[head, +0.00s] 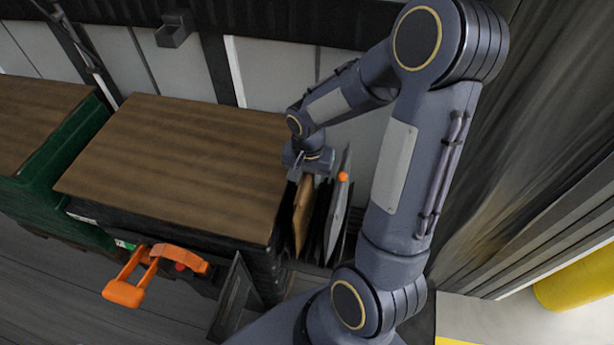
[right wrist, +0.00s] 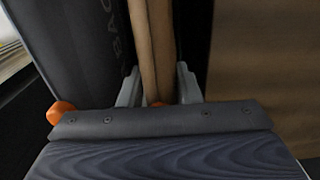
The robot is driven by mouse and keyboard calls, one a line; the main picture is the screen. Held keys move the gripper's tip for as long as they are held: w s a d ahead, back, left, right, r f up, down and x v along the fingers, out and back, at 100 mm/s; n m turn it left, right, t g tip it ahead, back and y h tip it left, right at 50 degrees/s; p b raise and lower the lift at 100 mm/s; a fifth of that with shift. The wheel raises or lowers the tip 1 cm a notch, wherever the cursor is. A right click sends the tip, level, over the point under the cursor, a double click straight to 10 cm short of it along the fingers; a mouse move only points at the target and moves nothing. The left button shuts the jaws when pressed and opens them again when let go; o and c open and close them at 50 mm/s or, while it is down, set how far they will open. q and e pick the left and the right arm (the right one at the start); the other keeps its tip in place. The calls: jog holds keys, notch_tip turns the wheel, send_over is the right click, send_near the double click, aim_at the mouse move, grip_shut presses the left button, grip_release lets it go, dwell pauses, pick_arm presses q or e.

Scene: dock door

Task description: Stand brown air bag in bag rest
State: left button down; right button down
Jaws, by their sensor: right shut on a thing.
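The brown air bag (head: 302,215) is upright, a narrow tan slab at the right end of the wood-topped bench. My right gripper (head: 308,168) reaches down over its top edge. In the right wrist view the gripper (right wrist: 158,88) is shut on the brown bag (right wrist: 153,45), one grey finger on each side. The bag rest (head: 318,235) is a dark rack with upright dividers, and the brown bag is at its left side. I cannot tell whether the bag's bottom touches the rest. My left gripper is not in view.
A grey bag (head: 338,205) with an orange valve stands to the right in the rest; its valve (right wrist: 60,112) is close beside my gripper. The wooden bench top (head: 175,160) is bare. An orange handle (head: 150,275) sticks out in front.

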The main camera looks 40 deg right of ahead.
jog(key=shift+f+b, duration=0.35)
jog(key=shift+f, duration=0.15)
jog(key=c, duration=1)
grip_release()
jog(key=shift+o, duration=0.2)
jog(key=shift+r+p, duration=0.9)
jog(key=shift+r, duration=3.3)
jog(key=s+a+r+n+t+y+p, duration=0.2)
jog(key=s+a+r+n+p, duration=0.2)
jog(key=r, duration=0.5)
jog(key=s+a+r+n+t+y+p, duration=0.1)
jog(key=s+a+r+n+t+p, duration=0.2)
jog(key=s+r, duration=0.6)
jog(key=a+n+p, duration=0.1)
jog(key=a+p, duration=0.1)
jog(key=a, duration=0.1)
jog(key=shift+a+r+t+y+p, duration=0.15)
jog(key=shift+r+t+y+p, duration=0.15)
jog(key=shift+r+y, duration=0.1)
